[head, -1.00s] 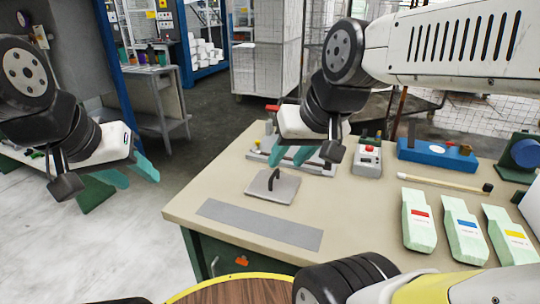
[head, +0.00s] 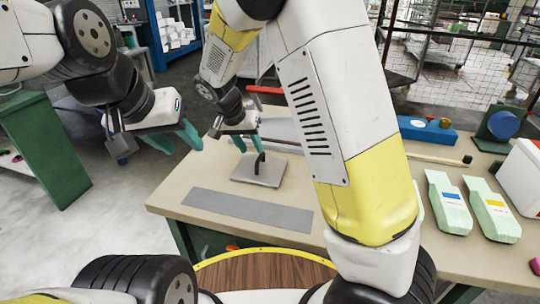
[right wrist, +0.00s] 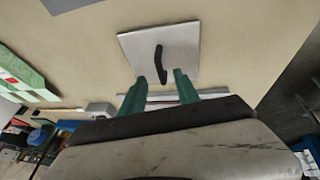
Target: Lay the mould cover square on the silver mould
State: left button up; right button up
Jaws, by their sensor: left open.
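The mould cover (head: 258,171), a flat grey square plate with a black arched handle (head: 262,160), lies on the table. It also shows in the right wrist view (right wrist: 184,40). My right gripper (head: 247,141) is open, its teal fingers just short of the handle; in the right wrist view the fingertips (right wrist: 160,76) stand apart, with the handle's near end between their lines. I see no contact. The silver mould (head: 287,149) lies behind the cover, mostly hidden by my right arm and gripper. My left gripper (head: 182,140) is open and empty, left of the table.
A flat grey strip (head: 247,208) lies in front of the cover. My right arm hides the table's middle. The front left table corner is clear.

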aim_at(259, 157)
jog(key=x, duration=0.8)
jog(key=shift+w+d+f, duration=0.1)
jog(key=shift+w+d, duration=0.2)
jog(key=shift+w, duration=0.1)
grip_shut()
dwell(1.1)
